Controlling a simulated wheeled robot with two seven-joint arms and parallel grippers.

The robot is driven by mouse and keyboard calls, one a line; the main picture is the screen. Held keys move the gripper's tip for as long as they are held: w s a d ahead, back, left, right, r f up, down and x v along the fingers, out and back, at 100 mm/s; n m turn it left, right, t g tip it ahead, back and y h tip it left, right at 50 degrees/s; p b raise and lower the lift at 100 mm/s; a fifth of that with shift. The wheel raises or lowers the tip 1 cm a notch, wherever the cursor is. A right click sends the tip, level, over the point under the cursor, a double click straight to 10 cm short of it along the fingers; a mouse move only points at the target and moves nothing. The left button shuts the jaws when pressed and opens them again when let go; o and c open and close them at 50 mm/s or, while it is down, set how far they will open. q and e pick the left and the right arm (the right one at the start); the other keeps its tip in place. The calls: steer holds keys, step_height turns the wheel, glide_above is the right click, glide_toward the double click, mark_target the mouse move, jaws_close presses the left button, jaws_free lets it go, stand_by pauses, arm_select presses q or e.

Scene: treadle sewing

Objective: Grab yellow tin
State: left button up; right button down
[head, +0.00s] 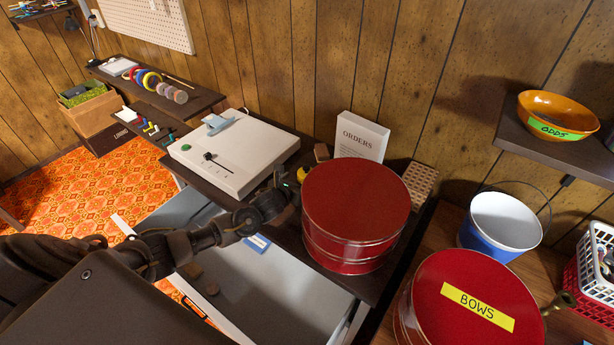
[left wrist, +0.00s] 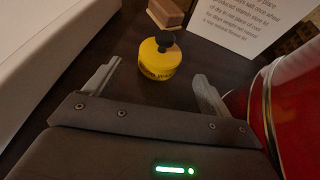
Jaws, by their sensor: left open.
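The yellow tin (left wrist: 159,62) is small and round with a black knob on top and dark lettering on its side. It stands upright on the dark table, ahead of my left gripper (left wrist: 155,72). The gripper is open and empty, with one finger to each side of the tin's line. In the head view a small part of the yellow tin (head: 303,173) shows behind my left gripper (head: 292,186), beside the large red tin. My right gripper is not in view.
The large red tin (head: 355,205) stands close to the right. Behind are the ORDERS card (head: 361,136) and a wooden block (left wrist: 166,12). A white machine (head: 234,152) lies to the left. The BOWS tin (head: 470,300) and blue bucket (head: 500,225) are further right.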

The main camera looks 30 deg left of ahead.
mark_target(302, 179)
arm_select(q)
steer(key=shift+p+x, duration=0.4)
steer(key=shift+x, duration=2.2)
steer(key=shift+f, duration=0.1)
steer(key=c, duration=1)
steer(key=shift+c, duration=0.6)
